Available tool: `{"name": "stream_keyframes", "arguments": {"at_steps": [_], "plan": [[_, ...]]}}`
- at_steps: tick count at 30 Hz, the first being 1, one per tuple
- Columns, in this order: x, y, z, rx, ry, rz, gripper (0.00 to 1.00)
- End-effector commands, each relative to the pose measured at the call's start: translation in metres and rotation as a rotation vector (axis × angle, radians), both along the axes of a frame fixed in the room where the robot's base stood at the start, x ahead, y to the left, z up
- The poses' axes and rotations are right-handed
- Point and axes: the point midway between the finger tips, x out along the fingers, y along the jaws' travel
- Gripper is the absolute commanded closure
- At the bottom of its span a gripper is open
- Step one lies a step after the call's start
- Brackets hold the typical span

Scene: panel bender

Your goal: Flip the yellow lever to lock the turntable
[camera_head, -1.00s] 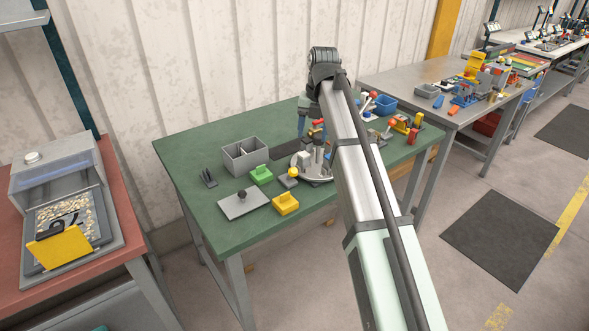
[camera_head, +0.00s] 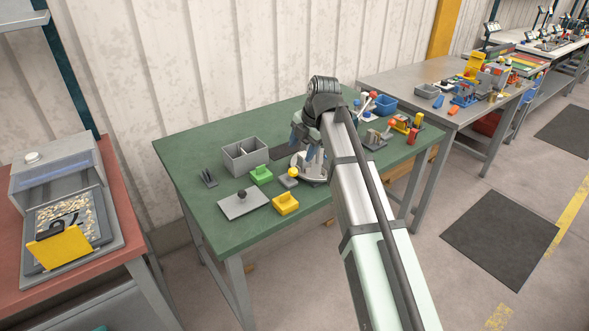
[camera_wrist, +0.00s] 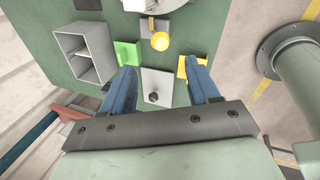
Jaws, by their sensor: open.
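The yellow ball knob (camera_head: 292,172) of the lever sits on a small grey block at the front left edge of the round grey turntable (camera_head: 300,161). My arm and gripper hide part of the turntable. In the wrist view the yellow knob (camera_wrist: 160,41) shows ahead of and between my fingertips, apart from them. The turntable is largely cut off at the top of that view. My gripper (camera_wrist: 161,70) is open and empty, with its two blue fingers spread. In the head view my gripper (camera_head: 303,142) hangs above the turntable.
Around the knob on the green table are a grey two-compartment box (camera_head: 243,158), a green block (camera_head: 261,175), a yellow block (camera_head: 286,204) and a grey plate with a dark knob (camera_head: 242,204). Coloured fixtures and a blue bin (camera_head: 384,104) stand to the right.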

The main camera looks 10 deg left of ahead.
Motion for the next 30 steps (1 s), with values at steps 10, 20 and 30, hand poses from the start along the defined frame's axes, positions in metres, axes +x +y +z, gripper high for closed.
{"name": "stream_keyframes", "arguments": {"at_steps": [10, 20, 30], "plan": [[0.01, 0.014, -0.054, -0.002, 0.002, 0.001, 0.4], [0.016, 0.025, -0.089, -0.001, 0.0, 0.002, 0.4], [0.018, 0.027, -0.098, -0.001, 0.0, 0.002, 0.4]]}}
